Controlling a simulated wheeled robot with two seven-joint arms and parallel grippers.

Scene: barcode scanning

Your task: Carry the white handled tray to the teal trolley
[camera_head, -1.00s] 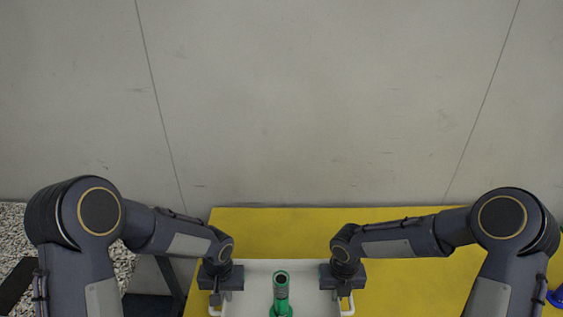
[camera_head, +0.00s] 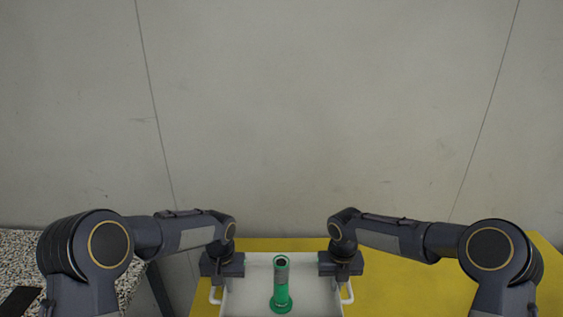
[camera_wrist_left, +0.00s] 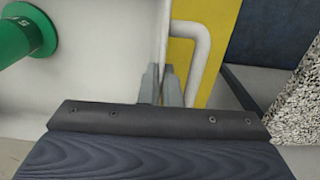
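The white handled tray (camera_head: 255,290) is at the bottom centre of the head view, level, with its near part cut off. A green cylindrical object (camera_head: 281,290) stands upright in it. My left gripper (camera_head: 221,282) is at the tray's left wall, beside the handle. In the left wrist view its fingers (camera_wrist_left: 161,85) are closed on the thin wall, one on each side, with the white handle (camera_wrist_left: 200,55) just outside. My right gripper (camera_head: 343,279) is at the right wall by the other handle; its fingertips are small here, but the tray hangs level between both grippers. No teal trolley is in view.
A yellow table top (camera_head: 400,290) lies under and around the tray, clear at the right. A speckled counter (camera_head: 25,248) stands at the left, with a dark gap between it and the table. A plain grey wall (camera_head: 300,120) closes off the back.

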